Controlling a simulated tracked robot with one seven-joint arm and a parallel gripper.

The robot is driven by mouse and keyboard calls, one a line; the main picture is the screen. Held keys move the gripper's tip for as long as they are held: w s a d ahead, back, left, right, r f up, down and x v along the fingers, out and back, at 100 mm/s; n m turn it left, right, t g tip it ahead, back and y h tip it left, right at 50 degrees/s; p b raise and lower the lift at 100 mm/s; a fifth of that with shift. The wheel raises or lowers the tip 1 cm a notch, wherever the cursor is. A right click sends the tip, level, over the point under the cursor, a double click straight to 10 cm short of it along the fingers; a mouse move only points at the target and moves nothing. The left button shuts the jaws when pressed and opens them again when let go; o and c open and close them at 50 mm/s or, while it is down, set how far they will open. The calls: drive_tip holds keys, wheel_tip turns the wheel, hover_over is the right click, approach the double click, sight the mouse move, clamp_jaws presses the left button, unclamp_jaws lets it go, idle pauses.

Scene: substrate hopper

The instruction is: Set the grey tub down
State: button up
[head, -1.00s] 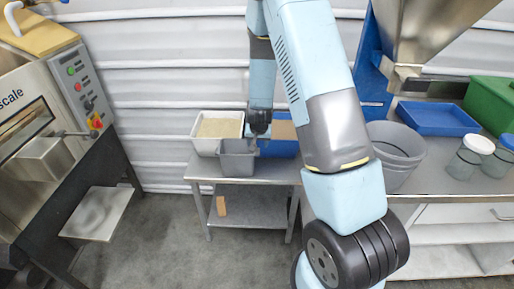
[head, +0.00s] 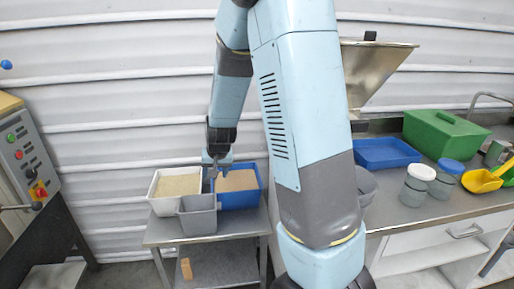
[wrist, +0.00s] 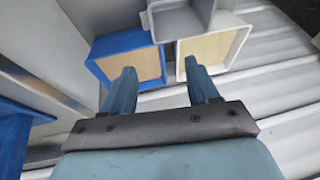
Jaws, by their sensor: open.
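The grey tub (head: 198,222) stands upright at the front of the small metal table (head: 158,232), with its near side at the table's front edge. In the wrist view the tub (wrist: 180,22) is at the top, partly cut off by the frame. My gripper (head: 217,170) is open and empty, above and behind the tub. In the wrist view its two fingers (wrist: 161,78) are spread apart with nothing between them, and clear of the tub.
Behind the tub stand a white bin (head: 163,204) and a blue bin (head: 246,197), both with tan fill. A wooden block (head: 186,268) is on the lower shelf. On the right are a blue tray (head: 385,152), a green box (head: 443,134), a grey bucket (head: 367,186) and a steel hopper (head: 372,72).

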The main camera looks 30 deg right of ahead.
drive_tip(key=s+r+n, duration=0.2)
drive_tip(key=s+r, duration=0.9)
drive_tip(key=r, duration=0.4)
drive_tip(key=s+d+r, duration=0.1)
drive_tip(key=s+r, duration=0.3)
drive_tip(key=s, duration=0.5)
drive_tip(key=s+d+r+n, duration=0.1)
drive_tip(key=s+r, duration=0.3)
drive_tip(key=s, duration=0.4)
drive_tip(key=shift+s+t, duration=0.4)
